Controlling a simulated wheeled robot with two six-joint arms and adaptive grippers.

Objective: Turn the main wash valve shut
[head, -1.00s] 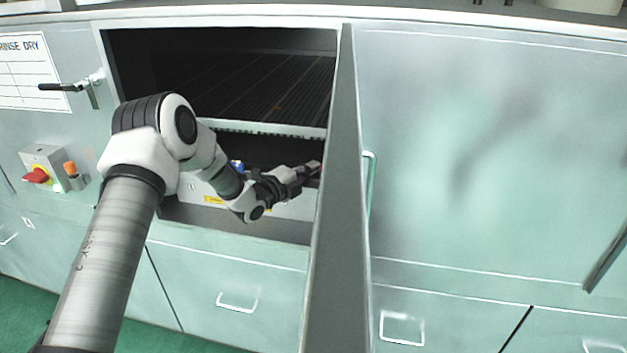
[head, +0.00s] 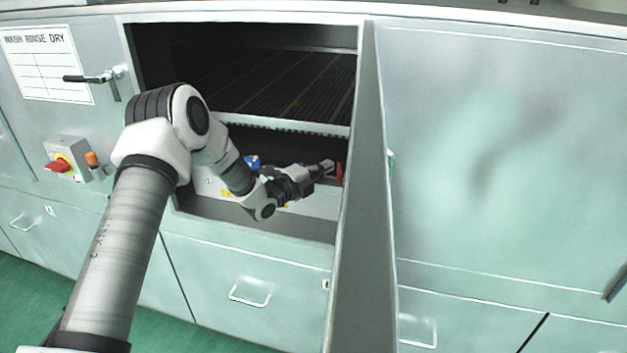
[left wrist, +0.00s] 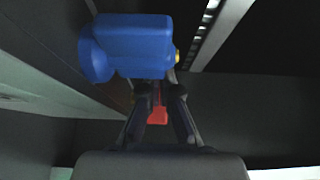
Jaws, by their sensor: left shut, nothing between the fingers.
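My left gripper (head: 327,167) reaches into the open cabinet bay, below the rack. Its fingers are shut and empty. A small red part (head: 339,174), perhaps the valve's handle, stands just beyond the fingertips near the bay's right side. In the left wrist view, a red piece (left wrist: 157,116) shows between the shut fingers (left wrist: 158,92), apparently beyond them; I cannot tell whether they touch it. A blue body (left wrist: 128,46) lies across the upper part of that view. Blue also shows behind my arm in the head view (head: 252,162). No valve label is readable.
An open door (head: 362,230) stands edge-on, close to the right of my gripper. The slatted rack (head: 285,85) is above it. A red rotary switch (head: 58,165) and a black door handle (head: 90,78) are on the panel at left.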

